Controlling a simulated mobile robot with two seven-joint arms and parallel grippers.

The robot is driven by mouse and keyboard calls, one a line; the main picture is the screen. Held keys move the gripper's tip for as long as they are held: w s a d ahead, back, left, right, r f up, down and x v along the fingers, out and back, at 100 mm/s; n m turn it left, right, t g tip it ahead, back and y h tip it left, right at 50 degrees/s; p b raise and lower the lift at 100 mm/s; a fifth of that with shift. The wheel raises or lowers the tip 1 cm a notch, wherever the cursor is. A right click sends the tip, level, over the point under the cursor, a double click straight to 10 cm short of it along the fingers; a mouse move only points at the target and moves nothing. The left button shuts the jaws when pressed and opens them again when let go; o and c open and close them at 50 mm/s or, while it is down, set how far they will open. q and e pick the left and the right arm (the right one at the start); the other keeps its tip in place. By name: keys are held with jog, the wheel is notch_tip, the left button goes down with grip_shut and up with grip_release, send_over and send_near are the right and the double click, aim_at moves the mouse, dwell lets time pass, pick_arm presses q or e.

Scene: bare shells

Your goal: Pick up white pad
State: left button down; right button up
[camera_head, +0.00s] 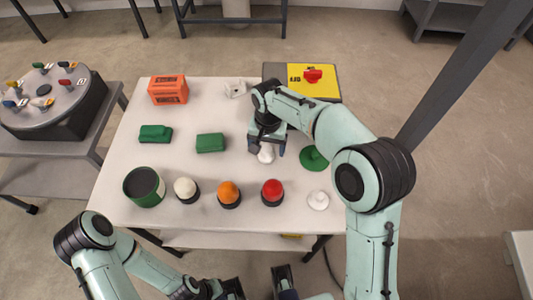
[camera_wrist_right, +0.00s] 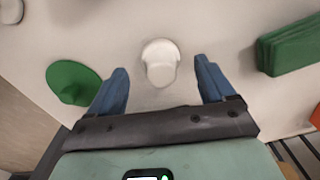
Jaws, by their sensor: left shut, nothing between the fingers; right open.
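A small white pad with a rounded top (camera_head: 265,155) lies on the white table, partly hidden beneath my right gripper (camera_head: 267,147) in the head view. In the right wrist view the white pad (camera_wrist_right: 160,62) is centred between and slightly beyond the open fingertips of my right gripper (camera_wrist_right: 160,75). The fingers point at the table, with a gap on each side of the pad. My left gripper (camera_head: 232,288) is low at the bottom edge of the head view, away from the table, shut and empty, and partly cut off.
A green disc (camera_head: 314,158) lies right of the right gripper, and a white knobbed disc (camera_head: 318,200) is nearer. Green blocks (camera_head: 211,143) are to the left. Domed lamps (camera_head: 229,194) and a green can (camera_head: 144,187) line the front. An orange block (camera_head: 168,89) and a yellow-topped box (camera_head: 312,84) stand behind.

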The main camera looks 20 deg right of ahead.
aim_at(267, 149)
notch_tip(267, 149, down, 3)
jog(key=shift+r, duration=0.15)
jog(key=c, duration=1.1)
notch_tip(267, 149, up, 20)
jog(key=p, duration=0.3)
jog(key=shift+r+p, duration=0.1)
jog(key=shift+p, duration=0.25)
jog(key=shift+o, duration=0.2)
